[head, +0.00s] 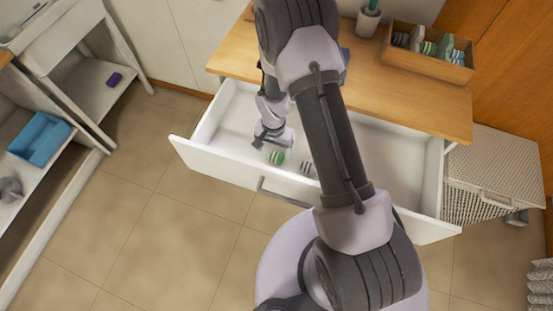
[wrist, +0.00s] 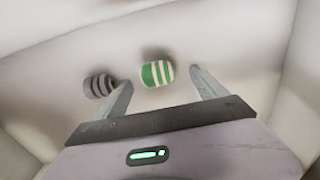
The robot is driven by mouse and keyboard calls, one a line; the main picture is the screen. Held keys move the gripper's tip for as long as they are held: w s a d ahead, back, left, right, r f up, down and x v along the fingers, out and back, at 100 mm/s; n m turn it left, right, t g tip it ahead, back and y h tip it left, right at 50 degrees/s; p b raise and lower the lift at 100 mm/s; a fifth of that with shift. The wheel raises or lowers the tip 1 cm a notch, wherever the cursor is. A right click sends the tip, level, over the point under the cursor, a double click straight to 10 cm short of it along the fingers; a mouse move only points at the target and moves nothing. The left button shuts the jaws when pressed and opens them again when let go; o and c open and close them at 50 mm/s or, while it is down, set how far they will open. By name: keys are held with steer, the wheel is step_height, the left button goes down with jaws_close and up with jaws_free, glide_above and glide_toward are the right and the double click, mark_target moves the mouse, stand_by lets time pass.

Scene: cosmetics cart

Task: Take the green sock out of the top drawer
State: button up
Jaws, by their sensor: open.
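The green sock (wrist: 157,73), a small rolled bundle with green and white stripes, lies on the floor of the open top drawer (head: 395,178). It also shows in the head view (head: 276,157), near the drawer's front panel. My gripper (wrist: 158,80) is open and empty, reaching down into the drawer. I cannot tell how far above the sock the fingertips are. In the head view my gripper (head: 272,138) is just behind the sock, and my arm hides the drawer's middle.
A grey striped sock (wrist: 98,85) lies beside the left finger. A wooden box (head: 428,66) with several rolled items and a cup (head: 368,20) stand on the cart top (head: 390,95). A wicker basket (head: 492,175) stands right of the drawer. The drawer's right part looks clear.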

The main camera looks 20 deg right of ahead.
mark_target(276, 156)
steer(key=f, duration=0.2)
steer(key=f+b, duration=0.1)
steer(key=f, duration=0.1)
steer(key=f+b, duration=0.1)
steer(key=f, duration=0.1)
steer(key=shift+s+d, duration=0.1)
steer(key=shift+d, duration=0.25)
steer(key=shift+r, duration=0.15)
steer(key=shift+c, duration=0.2)
